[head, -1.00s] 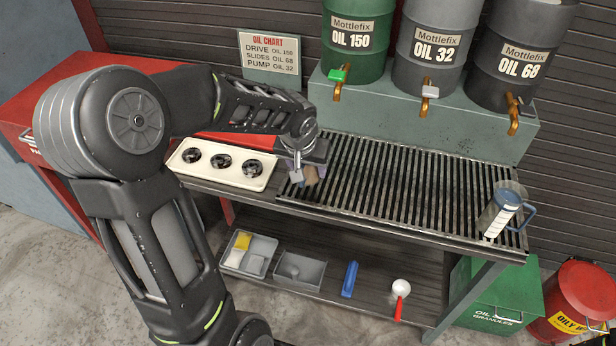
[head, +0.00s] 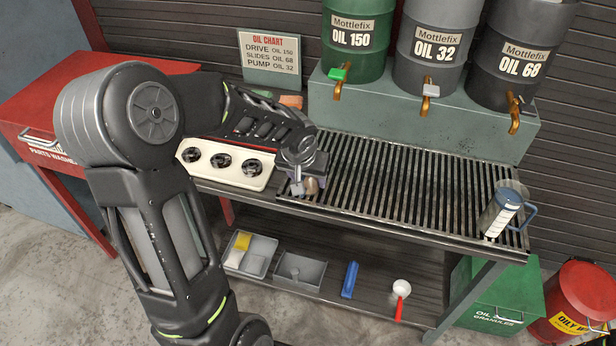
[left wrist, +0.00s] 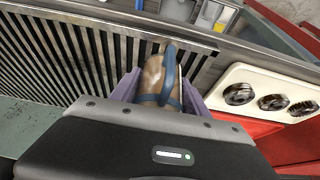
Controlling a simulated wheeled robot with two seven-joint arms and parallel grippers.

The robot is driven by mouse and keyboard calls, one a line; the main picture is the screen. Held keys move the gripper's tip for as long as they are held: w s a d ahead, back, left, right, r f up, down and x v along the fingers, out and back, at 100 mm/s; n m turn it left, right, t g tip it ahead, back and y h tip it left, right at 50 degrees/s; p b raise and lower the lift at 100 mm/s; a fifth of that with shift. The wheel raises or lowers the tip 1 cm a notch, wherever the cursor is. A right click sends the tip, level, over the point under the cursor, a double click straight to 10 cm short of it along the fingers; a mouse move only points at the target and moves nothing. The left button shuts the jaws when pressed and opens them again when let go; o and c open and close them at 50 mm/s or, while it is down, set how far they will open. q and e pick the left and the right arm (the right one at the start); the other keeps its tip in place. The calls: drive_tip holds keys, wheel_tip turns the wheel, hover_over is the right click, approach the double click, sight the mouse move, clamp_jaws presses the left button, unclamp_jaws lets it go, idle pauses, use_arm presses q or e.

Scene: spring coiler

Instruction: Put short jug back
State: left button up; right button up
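The short jug (left wrist: 152,78), with a brownish body and a blue rim and handle, sits between the purple finger pads of my left gripper (left wrist: 160,92) in the left wrist view. The pads close against its sides. In the head view my left gripper (head: 304,184) is at the left end of the drain grate, and only a small brownish part of the jug (head: 313,186) shows beside it. I cannot tell whether the jug's base touches the grate. My right gripper is not in view.
A taller blue-handled jug (head: 500,214) stands at the right end of the grate (head: 400,190). A white panel with three dark round holders (head: 221,161) lies left of my gripper. Three oil drums with taps stand behind. The middle of the grate is clear.

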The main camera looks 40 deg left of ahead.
use_arm(q)
drive_tip(key=o, duration=0.5)
drive_tip(key=shift+c, duration=0.2)
drive_tip(key=shift+r, duration=0.15)
drive_tip(key=shift+r+p, duration=0.15)
drive_tip(key=shift+p, duration=0.2)
drive_tip(key=v, duration=1.1)
drive_tip(key=shift+s+d+r, duration=0.15)
drive_tip(key=shift+s+r, duration=0.1)
drive_tip(key=shift+r, duration=0.05)
